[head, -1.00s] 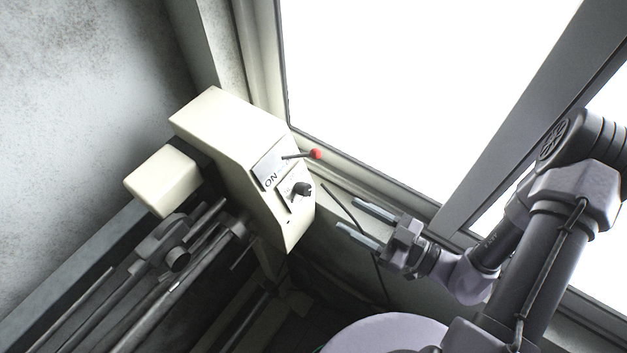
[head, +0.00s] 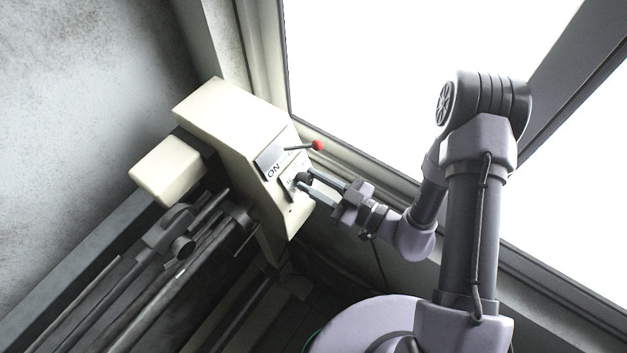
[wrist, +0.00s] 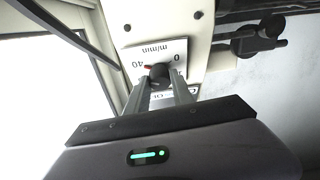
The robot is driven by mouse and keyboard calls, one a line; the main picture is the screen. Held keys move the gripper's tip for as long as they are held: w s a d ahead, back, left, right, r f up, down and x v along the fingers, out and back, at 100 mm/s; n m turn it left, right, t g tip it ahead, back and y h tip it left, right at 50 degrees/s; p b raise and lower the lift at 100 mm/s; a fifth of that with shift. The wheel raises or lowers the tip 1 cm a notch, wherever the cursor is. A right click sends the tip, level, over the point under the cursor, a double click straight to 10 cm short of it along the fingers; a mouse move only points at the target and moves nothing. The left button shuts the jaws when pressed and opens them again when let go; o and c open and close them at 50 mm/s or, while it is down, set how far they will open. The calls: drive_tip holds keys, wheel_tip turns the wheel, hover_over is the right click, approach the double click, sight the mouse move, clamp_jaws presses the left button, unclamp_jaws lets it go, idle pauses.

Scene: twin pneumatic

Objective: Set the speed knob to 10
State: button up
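The speed knob (head: 302,180) is a small black knob on a pale plate on the front of the cream control box (head: 225,115). In the wrist view the knob (wrist: 159,76) shows a red mark at its upper left, and its dial plate (wrist: 158,52) reads "0", "40" and "m/min". My gripper (head: 306,181) is at the knob with its two fingers apart, one on each side of it. In the wrist view the fingertips (wrist: 160,86) reach the knob's near edge. I cannot tell whether they touch it.
A lever with a red ball (head: 317,145) sticks out just above the knob, beside an "ON" label (head: 272,168). Dark rails and rods (head: 165,270) run at the lower left. A bright window (head: 400,80) with a frame lies behind my arm.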

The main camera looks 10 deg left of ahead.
clamp_jaws()
